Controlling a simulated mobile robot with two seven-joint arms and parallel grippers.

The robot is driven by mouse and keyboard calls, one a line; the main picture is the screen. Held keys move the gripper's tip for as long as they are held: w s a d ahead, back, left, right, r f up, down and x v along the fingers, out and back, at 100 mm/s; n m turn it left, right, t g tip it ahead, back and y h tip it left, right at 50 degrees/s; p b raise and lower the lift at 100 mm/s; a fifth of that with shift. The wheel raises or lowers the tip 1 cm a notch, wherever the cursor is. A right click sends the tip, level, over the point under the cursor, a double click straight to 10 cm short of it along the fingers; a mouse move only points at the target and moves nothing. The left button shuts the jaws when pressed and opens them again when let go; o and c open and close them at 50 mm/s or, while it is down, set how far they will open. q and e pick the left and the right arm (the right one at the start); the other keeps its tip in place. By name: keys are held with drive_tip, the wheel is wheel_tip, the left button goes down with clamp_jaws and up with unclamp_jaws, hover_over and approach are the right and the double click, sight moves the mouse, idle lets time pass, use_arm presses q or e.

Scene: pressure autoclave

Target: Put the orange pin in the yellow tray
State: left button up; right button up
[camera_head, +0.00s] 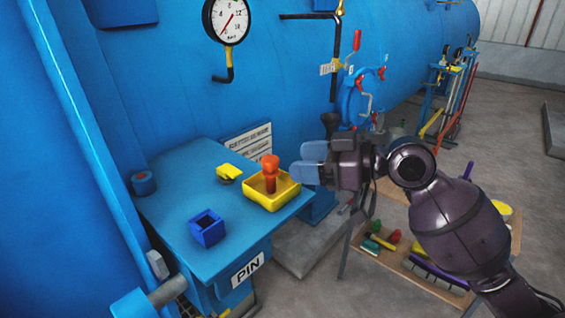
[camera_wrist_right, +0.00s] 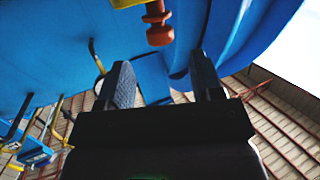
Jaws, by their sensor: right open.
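The orange pin (camera_head: 270,172) stands upright in the yellow tray (camera_head: 272,203), its lower end inside the tray walls. The tray sits on the blue table near its right edge. My right gripper (camera_head: 306,163) is just right of the pin and tray, apart from the pin, open and empty. In the right wrist view the pin (camera_wrist_right: 159,30) hangs upside down at the top of the picture, beyond the gap between my open fingers (camera_wrist_right: 160,78), with a bit of the tray (camera_wrist_right: 128,3) beside it. My left gripper is not in view.
The blue table (camera_head: 170,205) also holds a blue square socket block (camera_head: 207,229) and a small yellow piece (camera_head: 229,171). The big blue vessel (camera_head: 280,85) rises behind. A low wooden shelf with tools (camera_head: 400,265) stands below right. The table's middle is clear.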

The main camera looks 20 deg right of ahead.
drive_tip(key=v, duration=0.5)
drive_tip(key=d+f+m+t+h, duration=0.2)
drive_tip(key=d+f+m+h, duration=0.15)
drive_tip(key=f, duration=0.85)
drive_tip(key=d+f+m+t+h, duration=0.25)
drive_tip(key=f+m+h, duration=0.2)
drive_tip(key=f, duration=0.75)
drive_tip(key=s+f+m+g+h, duration=0.1)
drive_tip(key=s+f+h, duration=0.4)
drive_tip(key=s+f, duration=1.1)
wheel_tip(320, 180, down, 2)
drive_tip(key=shift+d+f+m+g, duration=0.1)
drive_tip(key=shift+d+m+g, duration=0.25)
drive_tip(key=shift+m, duration=0.25)
